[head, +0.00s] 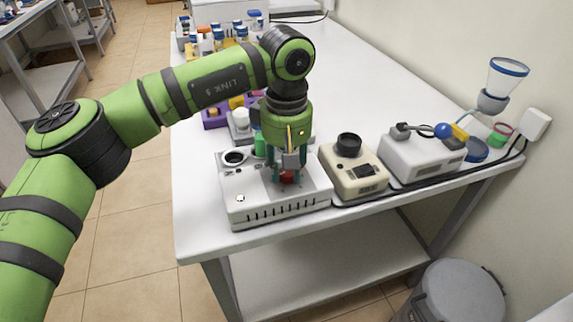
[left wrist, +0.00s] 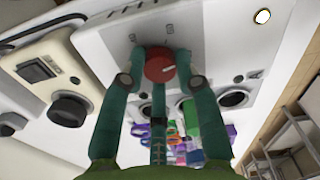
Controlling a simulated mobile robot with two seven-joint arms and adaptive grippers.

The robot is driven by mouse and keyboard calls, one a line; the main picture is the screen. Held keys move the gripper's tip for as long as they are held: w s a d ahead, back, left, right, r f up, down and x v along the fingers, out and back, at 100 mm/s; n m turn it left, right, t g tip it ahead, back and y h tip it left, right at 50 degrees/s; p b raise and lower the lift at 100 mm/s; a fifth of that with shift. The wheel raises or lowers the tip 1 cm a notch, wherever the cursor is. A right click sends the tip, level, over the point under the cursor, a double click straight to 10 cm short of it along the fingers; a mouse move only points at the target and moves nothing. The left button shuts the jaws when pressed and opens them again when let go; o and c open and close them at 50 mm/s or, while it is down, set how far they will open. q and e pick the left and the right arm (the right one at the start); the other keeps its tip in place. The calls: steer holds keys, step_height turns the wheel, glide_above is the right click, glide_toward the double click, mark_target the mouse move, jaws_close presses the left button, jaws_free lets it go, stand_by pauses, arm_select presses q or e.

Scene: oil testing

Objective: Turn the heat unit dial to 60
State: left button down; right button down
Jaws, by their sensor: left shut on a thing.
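The heat unit (head: 262,208) is a white box with a dark round well, near the front edge of the table. Its red dial (left wrist: 160,68) has a white pointer mark and shows between the fingers in the left wrist view. In the head view the dial (head: 289,177) is mostly hidden under my left gripper (head: 288,180). My left gripper points down and its teal fingers are shut around the dial. It also shows in the left wrist view (left wrist: 161,72). The scale numbers around the dial are too small to read. My right gripper is out of view.
A beige device (head: 352,179) with a black knob stands just right of the heat unit. A white device (head: 420,160) and a funnel-topped flask (head: 500,85) stand further right. Purple racks (head: 213,118) and bottles stand behind. The table (head: 345,75) is clear at the back middle.

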arm_select(q)
steer(key=shift+m, duration=1.2)
steer(key=c, duration=0.9)
jaws_free()
step_height(320, 180, up, 12)
